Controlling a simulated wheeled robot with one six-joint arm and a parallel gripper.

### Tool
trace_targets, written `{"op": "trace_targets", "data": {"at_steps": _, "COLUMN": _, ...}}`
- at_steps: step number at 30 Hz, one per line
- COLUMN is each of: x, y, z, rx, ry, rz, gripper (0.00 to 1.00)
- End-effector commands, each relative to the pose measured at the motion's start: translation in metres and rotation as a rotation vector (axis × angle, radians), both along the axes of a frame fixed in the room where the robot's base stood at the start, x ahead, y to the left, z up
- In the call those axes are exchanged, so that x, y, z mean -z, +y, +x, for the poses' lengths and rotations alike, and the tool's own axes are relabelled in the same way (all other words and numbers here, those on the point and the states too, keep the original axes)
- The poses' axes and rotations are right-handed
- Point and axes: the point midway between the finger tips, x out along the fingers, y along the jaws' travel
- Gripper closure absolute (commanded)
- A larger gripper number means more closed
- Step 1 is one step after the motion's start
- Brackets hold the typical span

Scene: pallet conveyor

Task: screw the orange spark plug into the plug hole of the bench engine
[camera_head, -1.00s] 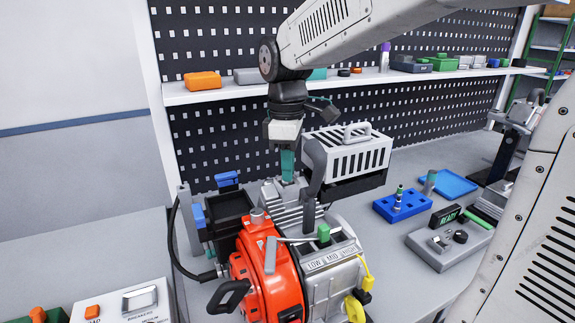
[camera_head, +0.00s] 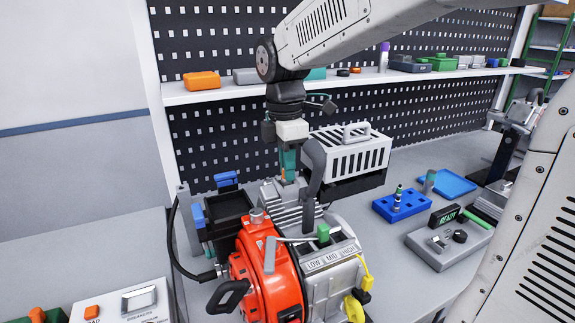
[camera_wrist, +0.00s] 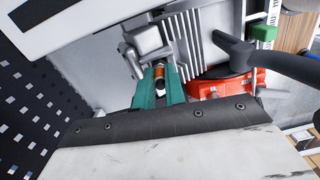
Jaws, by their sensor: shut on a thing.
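The bench engine (camera_head: 268,272) stands on the bench, with an orange-red housing and a grey finned cylinder. My gripper (camera_head: 288,172) points down at the top of the fins. In the wrist view, my gripper's teal fingers (camera_wrist: 160,88) are shut on the orange spark plug (camera_wrist: 158,73), which shows between their tips. The plug's far end is at the grey finned part (camera_wrist: 185,45) of the engine. The plug hole is hidden, and I cannot tell how deep the plug sits. In the head view a small orange bit of the plug (camera_head: 283,174) shows by the fingertips.
A dark curved handle (camera_head: 314,165) rises close beside my gripper. A grey slotted cover (camera_head: 350,158) stands behind it. A blue holder (camera_head: 401,206) and a box reading READY (camera_head: 445,215) are at the right. Black bins (camera_head: 232,208) stand left of the fins.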

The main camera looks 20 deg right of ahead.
Motion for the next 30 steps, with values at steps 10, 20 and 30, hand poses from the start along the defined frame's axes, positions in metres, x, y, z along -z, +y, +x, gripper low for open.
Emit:
{"op": "trace_targets", "data": {"at_steps": 10, "x": 0.0000, "y": 0.0001, "z": 0.0003, "rx": -0.092, "ry": 0.000, "rz": 0.000, "gripper": 1.00}}
{"op": "trace_targets", "data": {"at_steps": 20, "x": -0.0001, "y": 0.0006, "z": 0.0008, "rx": -0.367, "ry": 0.000, "rz": -0.001, "gripper": 1.00}}
{"op": "trace_targets", "data": {"at_steps": 30, "x": 0.0001, "y": 0.0006, "z": 0.0009, "rx": -0.363, "ry": 0.001, "rz": 0.000, "gripper": 1.00}}
